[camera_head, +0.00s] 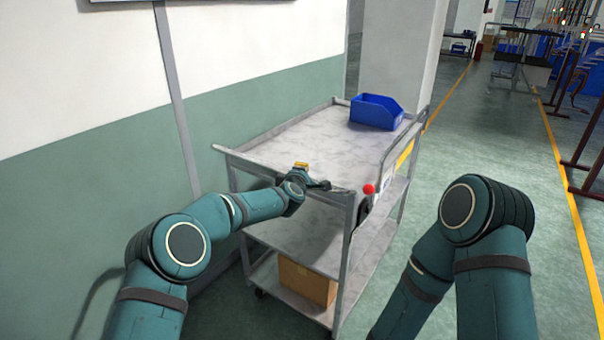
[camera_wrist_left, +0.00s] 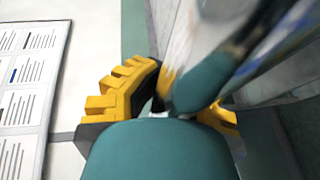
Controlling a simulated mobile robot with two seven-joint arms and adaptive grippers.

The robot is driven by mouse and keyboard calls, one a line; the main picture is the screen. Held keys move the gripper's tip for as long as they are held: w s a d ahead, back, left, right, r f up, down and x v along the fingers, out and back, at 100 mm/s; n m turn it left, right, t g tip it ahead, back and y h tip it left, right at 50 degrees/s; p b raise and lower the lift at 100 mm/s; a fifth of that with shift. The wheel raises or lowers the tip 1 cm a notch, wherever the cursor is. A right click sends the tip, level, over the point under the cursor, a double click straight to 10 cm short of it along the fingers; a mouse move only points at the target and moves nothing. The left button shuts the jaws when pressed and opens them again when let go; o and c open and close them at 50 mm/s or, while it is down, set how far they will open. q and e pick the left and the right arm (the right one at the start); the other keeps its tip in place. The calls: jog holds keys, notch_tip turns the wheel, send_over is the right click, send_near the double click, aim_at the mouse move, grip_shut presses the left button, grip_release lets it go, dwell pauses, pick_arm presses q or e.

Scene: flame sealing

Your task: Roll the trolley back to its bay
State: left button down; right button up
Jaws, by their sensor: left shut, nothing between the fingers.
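The trolley (camera_head: 330,224) is a grey metal cart with a marbled top shelf and lower shelves, standing at an angle beside the wall. A red knob (camera_head: 369,189) on a dark fitting shows at its near right corner post. My left gripper (camera_head: 320,184) is at the near edge of the top shelf; whether it touches the edge is unclear. It is shut with nothing held. Its yellow finger parts (camera_wrist_left: 122,92) show in the left wrist view, where the tips are partly hidden. My right arm bends down out of the picture, and its gripper is out of view.
A blue bin (camera_head: 376,111) sits on the far top shelf and a cardboard box (camera_head: 307,281) on the bottom shelf. A wall (camera_head: 130,140) runs along the left, with a pillar (camera_head: 397,50) behind the trolley. Green floor (camera_head: 480,130) lies open to the right, with yellow lines.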

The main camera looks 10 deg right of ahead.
pick_arm(q)
jog(key=shift+w+a+r, duration=0.1)
jog(key=shift+r, duration=0.35)
jog(key=c, duration=1)
grip_release()
jog(key=shift+o, duration=1)
jog(key=shift+f, duration=0.15)
jog(key=shift+s, duration=0.2)
jog(key=v, duration=1.2)
